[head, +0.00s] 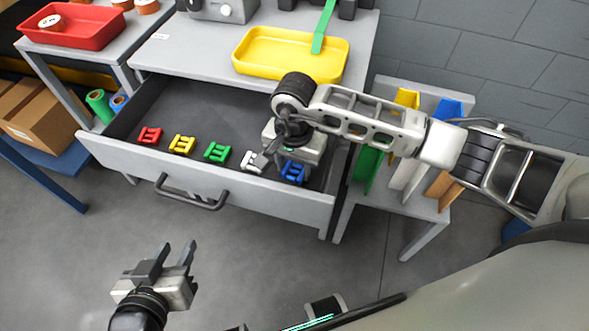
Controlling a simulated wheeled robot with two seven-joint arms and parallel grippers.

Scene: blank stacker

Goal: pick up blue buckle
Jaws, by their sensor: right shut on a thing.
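The blue buckle (293,172) is at the right end of a row of buckles in the open grey drawer (195,172). My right gripper (286,166) reaches down into the drawer and is shut on the blue buckle, partly covering it. I cannot tell whether the buckle is clear of the drawer floor. My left gripper (174,255) is open and empty, in front of the drawer and apart from it.
Red (150,136), yellow (182,145), green (217,153) and white (253,162) buckles lie left of the blue one. A yellow tray (262,68) stands on the worktop above. A rack of coloured panels (442,192) stands at right.

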